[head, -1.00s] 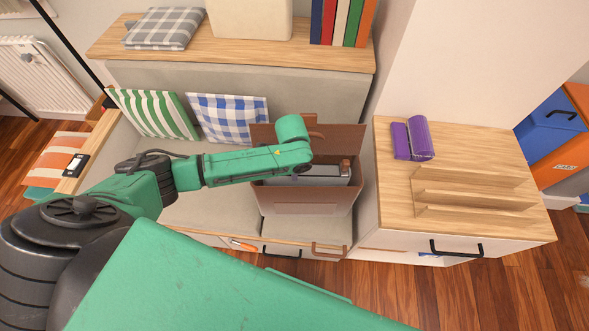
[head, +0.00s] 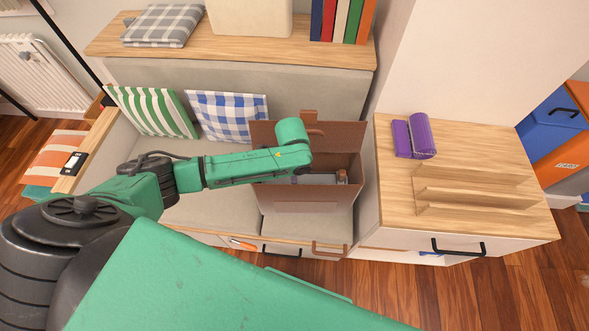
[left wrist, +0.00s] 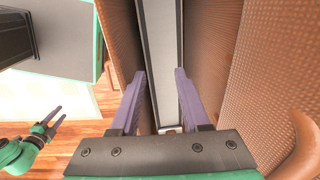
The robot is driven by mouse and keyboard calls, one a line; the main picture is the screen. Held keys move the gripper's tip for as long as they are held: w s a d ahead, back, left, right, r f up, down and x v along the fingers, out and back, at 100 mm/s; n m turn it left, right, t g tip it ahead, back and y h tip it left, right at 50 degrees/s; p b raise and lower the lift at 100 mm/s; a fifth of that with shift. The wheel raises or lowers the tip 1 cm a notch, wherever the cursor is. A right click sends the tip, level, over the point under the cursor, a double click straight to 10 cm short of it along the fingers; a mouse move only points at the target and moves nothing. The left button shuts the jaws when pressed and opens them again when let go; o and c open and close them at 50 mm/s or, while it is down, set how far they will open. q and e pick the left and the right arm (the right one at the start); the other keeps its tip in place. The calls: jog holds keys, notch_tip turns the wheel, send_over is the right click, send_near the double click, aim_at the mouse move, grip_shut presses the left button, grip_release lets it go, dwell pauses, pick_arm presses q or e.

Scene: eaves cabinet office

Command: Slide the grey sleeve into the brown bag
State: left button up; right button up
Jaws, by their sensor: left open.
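The brown bag (head: 312,200) stands open on the bench seat, its flap up at the back. The grey sleeve (left wrist: 162,60) is inside the bag, low between its walls; in the head view only a little grey (head: 318,179) shows past my arm. My left gripper (left wrist: 162,85) is open above the sleeve, one finger on each side with gaps between; the head view hides its fingers behind the arm and bag. My right gripper (left wrist: 56,117) is small in the left wrist view, away from the bag, its two fingers apart and empty.
A brown item (head: 342,177) sits at the bag's right end. Striped (head: 152,112) and checked cushions (head: 228,117) lean behind the seat.

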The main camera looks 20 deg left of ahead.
pick_arm(q)
notch_tip(320, 180, up, 15)
jog(key=s+p, duration=0.1)
jog(key=shift+f, duration=0.2)
